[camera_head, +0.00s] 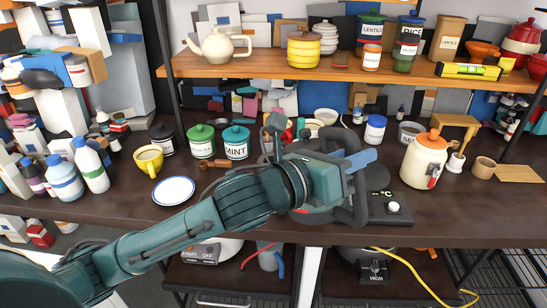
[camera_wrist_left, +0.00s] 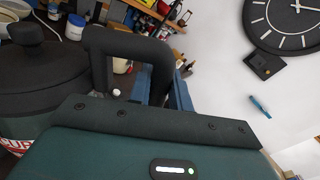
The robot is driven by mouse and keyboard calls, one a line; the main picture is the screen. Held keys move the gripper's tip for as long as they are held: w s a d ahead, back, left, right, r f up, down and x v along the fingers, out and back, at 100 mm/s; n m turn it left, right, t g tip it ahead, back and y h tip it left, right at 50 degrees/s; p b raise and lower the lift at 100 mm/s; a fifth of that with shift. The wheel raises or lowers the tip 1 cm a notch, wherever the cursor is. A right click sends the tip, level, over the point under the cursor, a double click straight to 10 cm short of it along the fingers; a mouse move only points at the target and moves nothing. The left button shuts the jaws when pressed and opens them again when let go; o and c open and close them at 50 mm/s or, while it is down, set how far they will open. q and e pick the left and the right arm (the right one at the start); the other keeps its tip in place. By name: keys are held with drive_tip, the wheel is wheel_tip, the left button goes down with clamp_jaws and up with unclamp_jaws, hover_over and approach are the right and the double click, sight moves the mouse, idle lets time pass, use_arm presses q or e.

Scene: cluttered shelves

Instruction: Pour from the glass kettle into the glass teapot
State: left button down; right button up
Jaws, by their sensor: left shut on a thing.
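My left gripper (camera_head: 356,165) is shut on the thick black handle of a kettle (camera_head: 361,200). In the left wrist view the handle (camera_wrist_left: 125,36) passes between the blue fingers, beside the kettle's black knobbed lid (camera_wrist_left: 38,62) and dark body with a partly seen red label. The body looks dark, so I cannot tell that it is glass. In the head view my arm hides most of it, and it is over or close to the black control base (camera_head: 391,205). I cannot make out a glass teapot. My right gripper is out of view.
A cream pot with an orange lid (camera_head: 423,162) stands right of the gripper. A blue-rimmed plate (camera_head: 173,190), yellow mug (camera_head: 148,160) and MINT jar (camera_head: 236,143) stand left. A wooden shelf (camera_head: 270,73) with a cream teapot (camera_head: 217,46) runs behind. Some tabletop near the plate is clear.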

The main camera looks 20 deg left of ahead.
sight(334, 128)
use_arm(q)
drive_tip(key=shift+n, duration=0.7)
drive_tip(key=shift+w+a+r+p, duration=0.25)
drive_tip(key=shift+w+a+r, duration=0.2)
drive_tip(key=shift+a+r, duration=0.25)
drive_tip(key=shift+w+a+r+p, duration=0.25)
drive_tip(key=shift+w+a+r, duration=0.2)
drive_tip(key=shift+r, duration=0.35)
drive_tip(key=shift+w+a+r+n+p, duration=0.45)
drive_tip(key=shift+w+a+r+n, duration=0.2)
drive_tip(key=shift+a+r, duration=0.25)
idle(1.0)
drive_tip(key=shift+w+a+r+n, duration=0.15)
drive_tip(key=shift+w+a+n, duration=0.3)
drive_tip(key=shift+w+a, duration=0.1)
idle(3.4)
